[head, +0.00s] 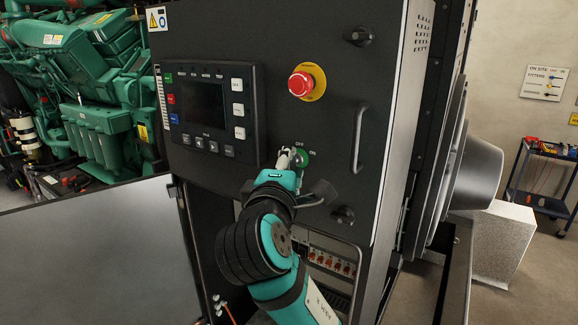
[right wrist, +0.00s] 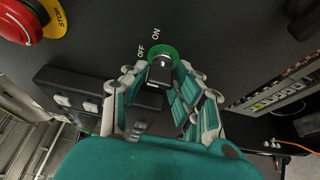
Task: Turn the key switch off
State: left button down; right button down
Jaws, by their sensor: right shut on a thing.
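The key switch (head: 303,157) is on the dark control panel, in a green ring with OFF and ON labels beside it. In the right wrist view the key switch (right wrist: 160,70) shows as a dark key with a metal collar in front of the green ring. My right gripper (head: 291,160) is at the switch, and its fingers (right wrist: 160,82) are closed around the key from both sides. The fingers hide part of the key, so I cannot tell its exact angle. My left gripper is not in view.
A red emergency stop (head: 301,84) on a yellow plate is above the switch. A screen unit with buttons (head: 207,105) is to the left, and a door handle (head: 359,138) to the right. A breaker row (head: 331,262) is below. A green engine (head: 95,130) stands behind left.

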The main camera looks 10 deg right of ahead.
jog(key=c, duration=1)
grip_release()
jog(key=shift+c, duration=0.2)
jog(key=v, duration=1.2)
